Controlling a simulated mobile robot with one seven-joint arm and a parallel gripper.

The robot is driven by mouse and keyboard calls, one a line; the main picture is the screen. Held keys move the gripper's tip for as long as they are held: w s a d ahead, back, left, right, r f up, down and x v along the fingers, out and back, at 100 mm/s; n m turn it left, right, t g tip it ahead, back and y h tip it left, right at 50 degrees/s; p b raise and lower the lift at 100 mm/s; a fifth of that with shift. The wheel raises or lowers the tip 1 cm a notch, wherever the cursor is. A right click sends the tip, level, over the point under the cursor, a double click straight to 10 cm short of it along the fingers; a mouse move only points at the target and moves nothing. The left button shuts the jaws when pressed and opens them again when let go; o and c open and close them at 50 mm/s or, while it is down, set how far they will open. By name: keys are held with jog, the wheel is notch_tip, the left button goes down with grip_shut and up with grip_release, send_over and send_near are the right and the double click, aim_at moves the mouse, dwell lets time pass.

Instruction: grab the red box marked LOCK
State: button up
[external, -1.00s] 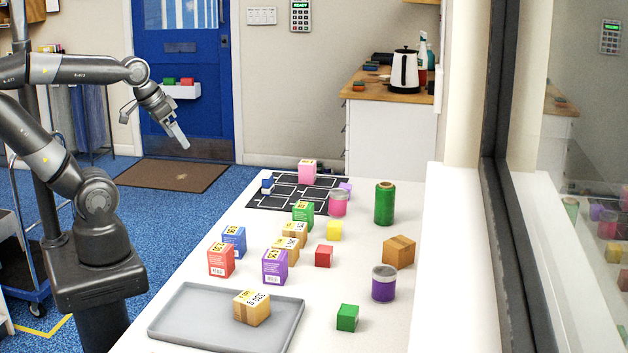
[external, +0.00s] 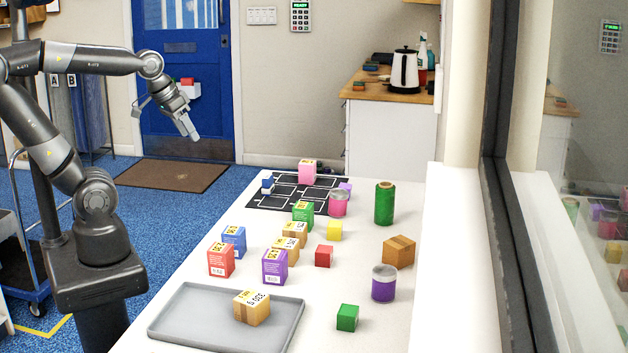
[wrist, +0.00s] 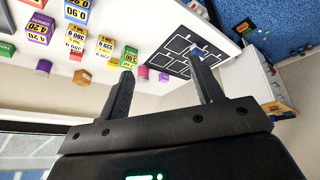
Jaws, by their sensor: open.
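A red box (external: 221,261) with a yellow-and-black label on top stands at the left edge of the white table, behind the grey tray. I cannot read LOCK on it. A smaller plain red cube (external: 324,256) sits near the table's middle; it also shows in the wrist view (wrist: 43,66). My gripper (external: 190,132) is in the air, left of the table and well above and behind the red box in the external view. In the wrist view my gripper (wrist: 163,68) is open, its two black fingers apart with nothing held.
A purple box (external: 274,267) and a blue box (external: 233,240) stand close to the red box. The grey tray (external: 172,314) holds a tan box (external: 251,308). A patterned black mat (external: 262,203) lies at the far end.

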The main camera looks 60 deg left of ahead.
jog(key=w+d+n+g, duration=0.2)
jog(key=w+d, duration=0.5)
jog(key=w, duration=0.2)
jog(key=n+g, duration=0.3)
jog(key=n, duration=0.3)
send_over(324, 249)
jog(key=shift+y, duration=0.3)
notch_tip(324, 249, down, 15)
jog(key=shift+f, duration=0.1)
notch_tip(324, 249, down, 10)
jog(key=shift+f, duration=0.25)
jog(key=c, duration=1.1)
jog(key=shift+r, duration=0.1)
